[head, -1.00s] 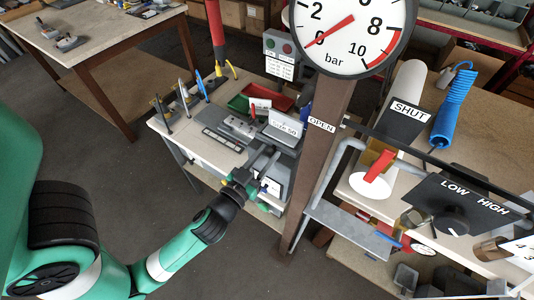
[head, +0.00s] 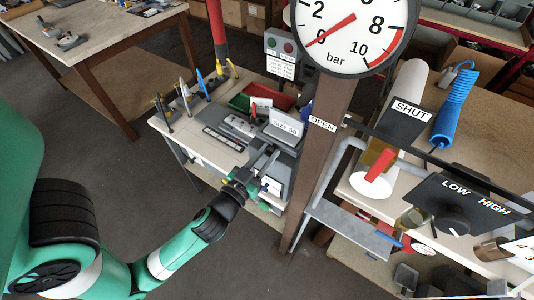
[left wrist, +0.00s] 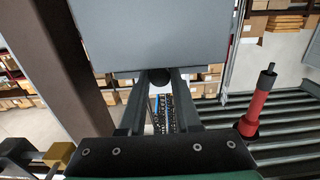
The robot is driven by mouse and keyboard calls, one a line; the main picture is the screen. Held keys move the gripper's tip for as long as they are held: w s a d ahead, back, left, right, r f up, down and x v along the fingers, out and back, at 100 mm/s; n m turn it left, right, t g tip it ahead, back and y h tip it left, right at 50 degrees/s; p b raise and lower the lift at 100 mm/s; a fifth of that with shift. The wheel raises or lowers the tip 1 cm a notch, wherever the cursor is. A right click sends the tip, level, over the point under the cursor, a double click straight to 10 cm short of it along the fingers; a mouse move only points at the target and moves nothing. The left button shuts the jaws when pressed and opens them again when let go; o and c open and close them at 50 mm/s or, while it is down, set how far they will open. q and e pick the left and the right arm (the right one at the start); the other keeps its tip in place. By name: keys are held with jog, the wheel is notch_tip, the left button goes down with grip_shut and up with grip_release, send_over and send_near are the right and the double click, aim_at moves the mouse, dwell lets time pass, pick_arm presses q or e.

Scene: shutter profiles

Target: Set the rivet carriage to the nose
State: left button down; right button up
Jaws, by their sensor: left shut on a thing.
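My left gripper (head: 266,162) reaches in from the lower left to the front of the small workbench. In the left wrist view its two fingers (left wrist: 160,100) are shut on a dark round knob (left wrist: 160,77), below a large plain grey plate (left wrist: 155,35). In the head view a grey block with a white "Size 60" label (head: 285,127) stands just beyond the fingers. I cannot tell for certain which part is the rivet carriage, and the nose cannot be made out; the gripper and the block hide part of that area. My right gripper is not in view.
A brown post (head: 322,130) with a pressure gauge (head: 350,30) stands right of the gripper.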

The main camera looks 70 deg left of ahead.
aim_at(273, 148)
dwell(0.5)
pick_arm(q)
jog(key=p+x, duration=0.1)
jog(key=x, duration=0.4)
jog(key=shift+w+a, duration=0.1)
jog(key=shift+a, duration=0.05)
jog(key=c, duration=0.6)
grip_release()
jog(key=shift+w, duration=0.1)
jog(key=shift+c, duration=0.2)
jog(key=b+v, duration=0.4)
jog(key=v, duration=0.7)
jog(key=shift+s+d, duration=0.25)
jog(key=shift+s, duration=0.05)
